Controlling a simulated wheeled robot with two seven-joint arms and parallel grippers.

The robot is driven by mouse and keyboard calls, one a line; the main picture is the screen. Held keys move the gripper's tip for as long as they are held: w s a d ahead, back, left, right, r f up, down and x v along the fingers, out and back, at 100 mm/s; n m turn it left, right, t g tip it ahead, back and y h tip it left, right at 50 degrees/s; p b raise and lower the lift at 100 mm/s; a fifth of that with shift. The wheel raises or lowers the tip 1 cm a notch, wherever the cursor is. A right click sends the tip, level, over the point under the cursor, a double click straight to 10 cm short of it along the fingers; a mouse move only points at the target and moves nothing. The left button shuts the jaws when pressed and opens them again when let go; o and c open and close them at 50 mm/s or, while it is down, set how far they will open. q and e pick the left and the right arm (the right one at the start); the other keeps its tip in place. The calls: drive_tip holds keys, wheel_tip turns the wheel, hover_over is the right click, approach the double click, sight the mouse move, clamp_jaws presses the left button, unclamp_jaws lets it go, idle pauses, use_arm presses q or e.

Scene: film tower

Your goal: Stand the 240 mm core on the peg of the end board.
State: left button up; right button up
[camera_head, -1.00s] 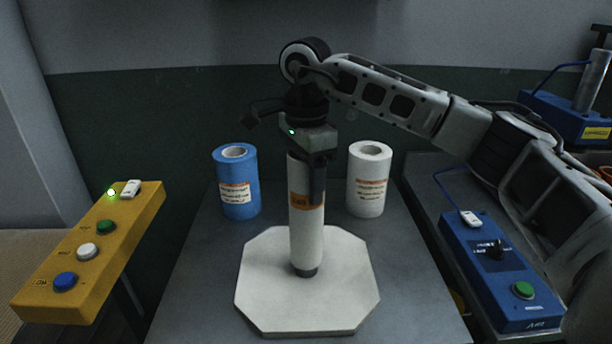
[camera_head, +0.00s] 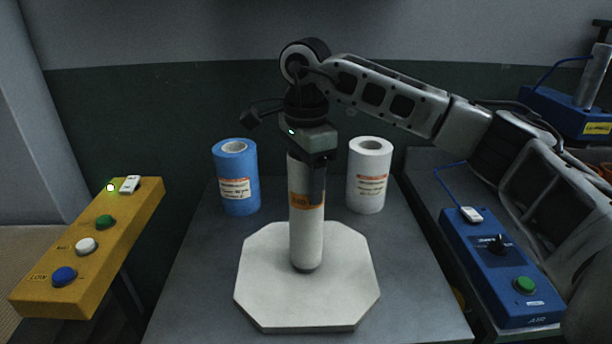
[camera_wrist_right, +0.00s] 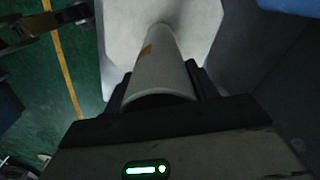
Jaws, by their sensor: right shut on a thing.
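The core (camera_head: 305,232) is a white upright tube with an orange label. It stands over the middle of the end board (camera_head: 262,290), a pale eight-sided plate on the grey table. A dark band shows at the core's lower end, and I cannot tell whether the core touches the board. The peg is hidden. My right gripper (camera_head: 306,172) is shut on the core's upper part from above. In the right wrist view the core (camera_wrist_right: 158,78) runs away between the fingers towards the board (camera_wrist_right: 190,20). My left gripper is not in view.
A blue roll (camera_head: 237,180) and a white roll (camera_head: 368,178) stand behind the board. A yellow button box (camera_head: 120,225) is at the left. A blue control box (camera_head: 500,270) with a green button is at the right.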

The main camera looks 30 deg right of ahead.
use_arm(q)
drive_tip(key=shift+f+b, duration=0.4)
drive_tip(key=shift+b, duration=0.2)
use_arm(e)
drive_tip(key=shift+f, duration=1.05)
drive_tip(key=o, duration=1.5)
drive_tip(key=shift+o, duration=0.2)
use_arm(q)
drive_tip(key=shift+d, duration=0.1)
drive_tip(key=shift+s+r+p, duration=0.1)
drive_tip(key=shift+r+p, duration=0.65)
drive_tip(key=shift+p, duration=0.25)
use_arm(e)
wheel_tip(320, 180, up, 16)
